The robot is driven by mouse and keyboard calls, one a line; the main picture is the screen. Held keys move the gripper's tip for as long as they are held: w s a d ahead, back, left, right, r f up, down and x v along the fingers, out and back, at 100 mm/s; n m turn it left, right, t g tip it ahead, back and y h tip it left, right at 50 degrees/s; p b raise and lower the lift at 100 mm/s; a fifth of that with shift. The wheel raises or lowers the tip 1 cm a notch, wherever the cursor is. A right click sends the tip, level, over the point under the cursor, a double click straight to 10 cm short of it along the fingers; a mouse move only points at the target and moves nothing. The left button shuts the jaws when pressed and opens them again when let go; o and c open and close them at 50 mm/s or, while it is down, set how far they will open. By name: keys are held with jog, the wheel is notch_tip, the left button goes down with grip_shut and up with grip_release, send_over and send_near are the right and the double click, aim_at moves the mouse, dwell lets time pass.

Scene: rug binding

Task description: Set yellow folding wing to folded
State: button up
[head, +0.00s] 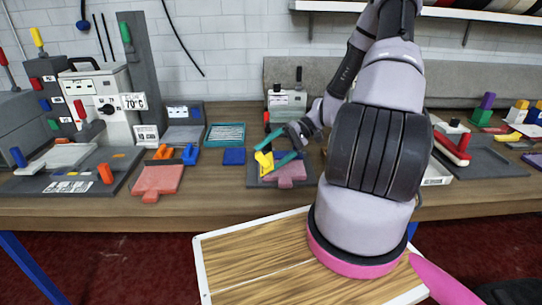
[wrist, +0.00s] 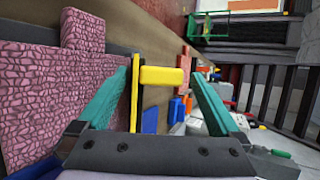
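The yellow folding wing (head: 265,163) stands up at the left of a dark fixture plate with a pink rug piece (head: 290,172) on it, near the table's middle. My gripper (head: 262,158) is at the wing, its teal fingers spread apart. In the wrist view, the yellow wing (wrist: 162,76) shows as an upright strip and a crossbar lying between the two fingertips (wrist: 163,64). The pink patterned rug piece (wrist: 60,95) is at the left, beside the left finger. The fingers look open; whether either touches the wing is unclear.
A blue block (head: 234,156) and a teal tray (head: 225,134) lie left of the fixture. A grey device (head: 287,103) stands behind it. Another pink piece (head: 158,180) with orange and blue clips is farther left. A red-handled tool (head: 452,148) is at the right.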

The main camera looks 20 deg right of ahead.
jog(key=shift+d, duration=0.1)
jog(key=v, duration=1)
jog(key=shift+d+r, duration=0.15)
jog(key=shift+d, duration=0.1)
